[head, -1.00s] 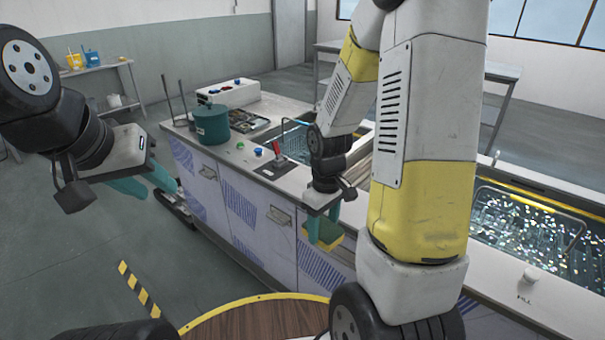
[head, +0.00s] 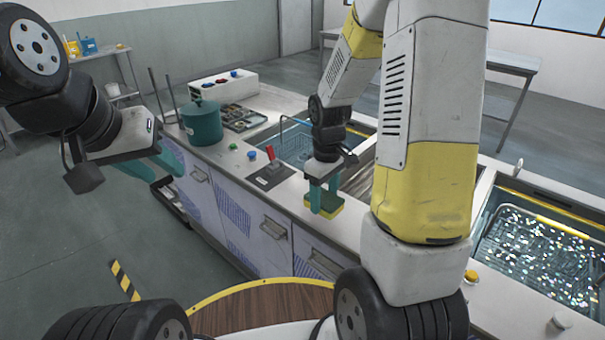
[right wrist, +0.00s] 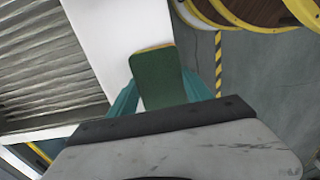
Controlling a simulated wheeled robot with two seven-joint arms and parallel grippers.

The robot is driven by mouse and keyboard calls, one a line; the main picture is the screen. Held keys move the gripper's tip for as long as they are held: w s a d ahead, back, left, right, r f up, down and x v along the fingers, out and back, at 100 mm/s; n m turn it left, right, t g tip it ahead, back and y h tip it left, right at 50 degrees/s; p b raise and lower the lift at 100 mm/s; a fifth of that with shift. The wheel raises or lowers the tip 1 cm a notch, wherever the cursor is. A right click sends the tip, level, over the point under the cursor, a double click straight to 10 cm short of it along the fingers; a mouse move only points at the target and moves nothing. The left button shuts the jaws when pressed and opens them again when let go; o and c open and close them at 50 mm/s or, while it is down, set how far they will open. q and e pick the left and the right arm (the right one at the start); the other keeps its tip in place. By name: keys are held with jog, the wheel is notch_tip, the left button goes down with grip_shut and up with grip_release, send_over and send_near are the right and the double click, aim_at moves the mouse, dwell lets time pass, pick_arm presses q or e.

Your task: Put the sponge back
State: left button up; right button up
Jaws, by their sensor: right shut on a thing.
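A green and yellow sponge (head: 324,207) is between the fingers of my right gripper (head: 323,196), which is shut on it. It is at the front edge of the counter, near the red lever switch; I cannot tell if it touches the surface. In the right wrist view the sponge (right wrist: 158,78) shows its green face, with a thin yellow edge, between the teal fingers over the white counter strip. My left gripper (head: 160,168) is out to the left, beside the counter's left end; its teal fingers are partly seen and nothing clear is between them.
The counter (head: 218,152) holds a teal pot (head: 202,122), a red lever switch (head: 271,154), a basin with a wire basket (head: 297,147) and a ribbed section (head: 358,183). A tank of glittering liquid (head: 540,250) is at the right. My right arm hides part of the counter.

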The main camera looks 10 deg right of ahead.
jog(key=w, duration=0.6)
jog(key=w+a+f, duration=0.1)
jog(key=w, duration=0.3)
jog(key=shift+f, duration=1.75)
jog(key=shift+f, duration=0.1)
jog(key=o, duration=1.5)
jog(key=shift+c, duration=0.2)
notch_tip(320, 180, up, 12)
jog(key=s+r+m+t+y, duration=0.1)
jog(key=s+r+m+t, duration=0.2)
jog(key=s+r, duration=0.7)
jog(key=s+a+r+m+t, duration=0.1)
jog(key=s+r+m, duration=0.1)
jog(key=s, duration=0.5)
jog(key=s+a+r+m+t+y, duration=0.1)
jog(key=s+r+m+t, duration=0.1)
jog(key=s, duration=0.5)
jog(key=shift+a+r, duration=0.15)
jog(key=shift+r, duration=0.7)
